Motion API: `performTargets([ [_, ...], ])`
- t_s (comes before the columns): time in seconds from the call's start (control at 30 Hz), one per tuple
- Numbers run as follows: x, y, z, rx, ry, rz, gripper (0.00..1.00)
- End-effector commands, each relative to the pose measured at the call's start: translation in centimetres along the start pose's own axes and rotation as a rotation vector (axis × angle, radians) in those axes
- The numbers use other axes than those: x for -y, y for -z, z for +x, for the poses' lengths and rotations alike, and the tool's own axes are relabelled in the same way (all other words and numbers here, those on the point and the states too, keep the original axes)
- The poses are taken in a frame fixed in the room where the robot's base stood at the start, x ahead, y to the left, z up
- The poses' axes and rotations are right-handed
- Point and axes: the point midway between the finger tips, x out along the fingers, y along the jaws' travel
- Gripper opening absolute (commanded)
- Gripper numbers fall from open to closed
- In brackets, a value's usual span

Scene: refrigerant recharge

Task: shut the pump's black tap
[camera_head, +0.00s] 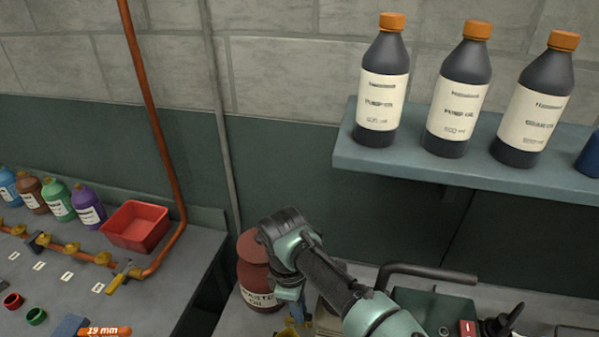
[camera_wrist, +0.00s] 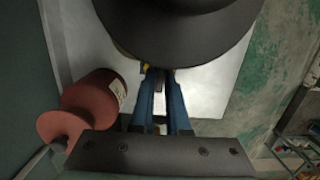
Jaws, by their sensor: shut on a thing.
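My gripper (camera_head: 297,314) points down at the bottom middle of the head view, just right of the red-brown jar. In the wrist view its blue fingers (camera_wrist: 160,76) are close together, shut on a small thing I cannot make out. A yellow bit (camera_wrist: 146,67) shows beside the left fingertip. A large dark round shape (camera_wrist: 175,35) covers the top of that view; I cannot tell what it is. In the head view the green pump (camera_head: 430,307) stands right of my gripper. A black lever-like part (camera_head: 503,320), perhaps the tap, stands at its right, apart from my gripper.
The red-brown jar (camera_head: 256,284) stands close left of my gripper; it also shows in the wrist view (camera_wrist: 98,98). A shelf (camera_head: 420,165) with dark bottles (camera_head: 460,95) hangs above the pump. A red tray (camera_head: 136,226) and a copper pipe (camera_head: 155,120) are at left.

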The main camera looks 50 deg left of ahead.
Motion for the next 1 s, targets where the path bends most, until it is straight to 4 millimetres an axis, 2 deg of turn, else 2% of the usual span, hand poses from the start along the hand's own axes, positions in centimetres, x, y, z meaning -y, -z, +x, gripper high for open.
performTargets([
  [0.4,-0.06,0.02,-0.09,-0.001,-0.001,0.007,0.00],
  [0.73,-0.11,0.08,-0.21,-0.003,0.026,0.224,0.00],
  [1.0,-0.19,-0.04,-0.07,0.000,0.029,0.263,0.00],
])
